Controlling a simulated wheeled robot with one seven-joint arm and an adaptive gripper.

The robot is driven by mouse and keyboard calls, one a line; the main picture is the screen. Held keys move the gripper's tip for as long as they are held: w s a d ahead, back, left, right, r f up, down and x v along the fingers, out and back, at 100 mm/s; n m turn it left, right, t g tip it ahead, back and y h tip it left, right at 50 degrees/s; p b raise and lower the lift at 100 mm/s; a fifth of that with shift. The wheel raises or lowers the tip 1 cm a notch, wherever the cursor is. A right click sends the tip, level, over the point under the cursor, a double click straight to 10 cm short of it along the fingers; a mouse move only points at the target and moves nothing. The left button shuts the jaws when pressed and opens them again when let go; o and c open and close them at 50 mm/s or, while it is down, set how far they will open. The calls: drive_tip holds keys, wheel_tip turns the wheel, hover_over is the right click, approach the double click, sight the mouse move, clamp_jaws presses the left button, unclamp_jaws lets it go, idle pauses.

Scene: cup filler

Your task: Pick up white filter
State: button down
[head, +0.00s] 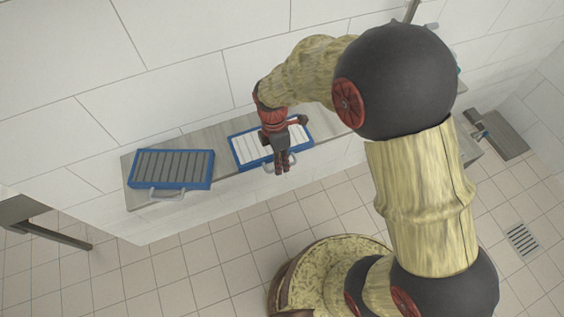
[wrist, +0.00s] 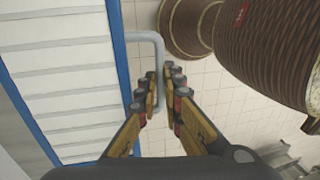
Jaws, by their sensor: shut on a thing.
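The white filter (head: 243,152) is a flat panel with white slats and a blue frame. It lies on the wooden shelf, right of the grey filter. In the wrist view its white slats (wrist: 62,70) and blue edge fill the left side. Its grey looped handle (wrist: 148,37) sticks out from the blue edge. My gripper (head: 281,167) is over the filter's front edge and hides part of it. In the wrist view my gripper (wrist: 163,78) is shut on the handle, with its fingers on either side of the bar.
A grey-slatted filter (head: 171,168) with a blue frame and its own handle lies to the left on the same shelf (head: 214,134). The tiled wall rises behind the shelf. The tiled floor in front is open, with a drain grate (head: 521,240) at right.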

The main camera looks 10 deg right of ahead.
drive_tip(key=c, duration=1.9)
unclamp_jaws()
drive_tip(key=v, duration=1.2)
drive_tip(key=shift+a, duration=0.1)
